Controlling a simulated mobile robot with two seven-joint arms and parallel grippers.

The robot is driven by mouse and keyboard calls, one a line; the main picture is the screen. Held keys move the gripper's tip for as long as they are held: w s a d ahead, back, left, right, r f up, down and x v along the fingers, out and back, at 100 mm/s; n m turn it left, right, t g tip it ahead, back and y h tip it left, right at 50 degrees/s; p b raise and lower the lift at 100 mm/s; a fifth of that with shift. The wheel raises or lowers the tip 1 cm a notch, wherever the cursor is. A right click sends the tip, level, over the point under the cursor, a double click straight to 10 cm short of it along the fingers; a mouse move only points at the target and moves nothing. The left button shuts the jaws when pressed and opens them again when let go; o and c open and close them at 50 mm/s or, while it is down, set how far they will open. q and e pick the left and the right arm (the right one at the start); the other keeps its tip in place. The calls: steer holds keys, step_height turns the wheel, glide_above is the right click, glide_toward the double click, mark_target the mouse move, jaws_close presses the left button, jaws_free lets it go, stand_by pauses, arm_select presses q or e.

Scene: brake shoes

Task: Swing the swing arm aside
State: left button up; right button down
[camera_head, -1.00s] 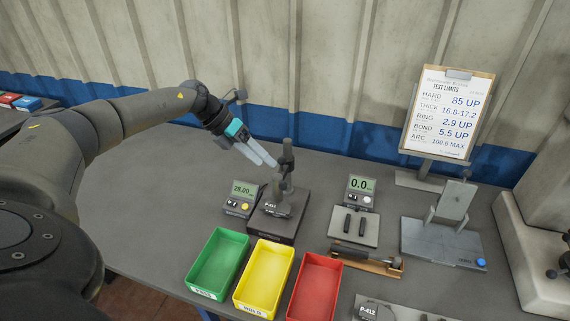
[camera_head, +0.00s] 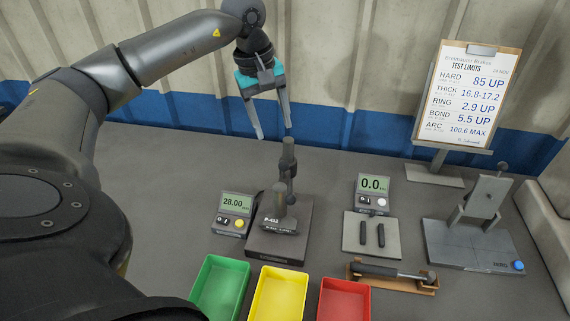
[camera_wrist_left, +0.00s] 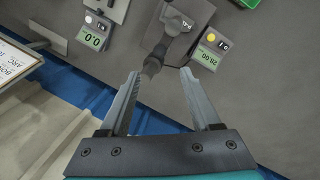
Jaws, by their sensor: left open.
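The test stand (camera_head: 278,245) has a dark upright post (camera_head: 288,165), with the dark swing arm (camera_head: 285,197) low on it, over a part marked P-412 (camera_head: 280,223). The stand also shows in the left wrist view (camera_wrist_left: 196,14), with the post (camera_wrist_left: 152,64) reaching toward the camera. My left gripper (camera_head: 274,131) is open and empty, fingers pointing down, just above and behind the post top in the head view. In the left wrist view, the post top lies between the spread fingers of my gripper (camera_wrist_left: 160,74); contact cannot be told. My right gripper is not in view.
A 28.00 readout (camera_head: 232,213) stands left of the stand, a 0.0 readout (camera_head: 372,194) to its right. Green (camera_head: 220,290), yellow (camera_head: 278,295) and red (camera_head: 344,300) trays lie in front. A clipboard (camera_head: 467,95) and a grey fixture (camera_head: 470,240) stand right.

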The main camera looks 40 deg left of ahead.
mark_target(283, 162)
arm_select(q)
steer(key=f, duration=0.4)
steer(key=w+f, duration=0.1)
steer(key=f, duration=0.3)
steer(key=w+d+f, duration=0.1)
steer(key=f, duration=0.4)
steer(key=shift+w+f, duration=0.1)
steer(key=shift+w, duration=0.05)
jaws_close()
stand_by(0.9)
